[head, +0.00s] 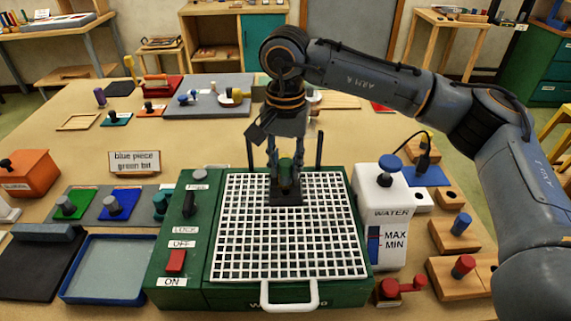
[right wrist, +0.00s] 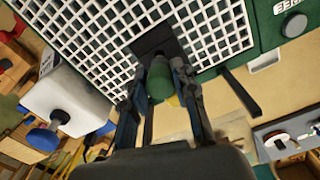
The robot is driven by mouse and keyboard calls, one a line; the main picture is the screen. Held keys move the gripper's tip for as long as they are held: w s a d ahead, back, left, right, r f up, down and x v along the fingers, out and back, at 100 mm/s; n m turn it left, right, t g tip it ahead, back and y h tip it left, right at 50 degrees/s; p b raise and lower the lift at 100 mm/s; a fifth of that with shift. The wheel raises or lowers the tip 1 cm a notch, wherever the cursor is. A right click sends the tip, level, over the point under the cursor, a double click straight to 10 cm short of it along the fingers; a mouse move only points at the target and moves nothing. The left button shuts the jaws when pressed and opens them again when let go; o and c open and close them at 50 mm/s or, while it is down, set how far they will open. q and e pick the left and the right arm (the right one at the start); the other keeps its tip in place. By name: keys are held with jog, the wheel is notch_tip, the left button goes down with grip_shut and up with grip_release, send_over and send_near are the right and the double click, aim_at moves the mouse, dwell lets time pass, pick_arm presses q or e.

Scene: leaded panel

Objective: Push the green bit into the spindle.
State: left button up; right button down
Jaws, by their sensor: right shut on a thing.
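My right gripper (head: 285,168) is shut on the green bit (head: 287,178), over the back middle of the grinder's white grid. The bit is a dark green, rounded piece; it also shows between the fingers in the right wrist view (right wrist: 160,82). A dark square opening (head: 286,199) in the grid, where the spindle sits, is right below the bit. It also shows in the right wrist view (right wrist: 155,42). The spindle itself is hidden, and I cannot tell whether the bit touches it. My left gripper is not in view.
The green grinder (head: 180,235) has a red switch (head: 176,262) on its left. A white water tank (head: 385,195) stands close on its right. Two dark posts rise behind the grid. A card reading "blue piece green bit" (head: 134,162) stands at left. Wooden blocks with knobs line the right.

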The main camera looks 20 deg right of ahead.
aim_at(285, 177)
jog(key=shift+f, duration=0.2)
jog(key=shift+f+b, duration=0.3)
jog(key=shift+b, duration=0.15)
jog(key=shift+f+b, duration=1)
jog(key=shift+f, duration=0.15)
jog(key=c, duration=1)
grip_release()
notch_tip(285, 177, up, 12)
jog(key=shift+r, duration=0.1)
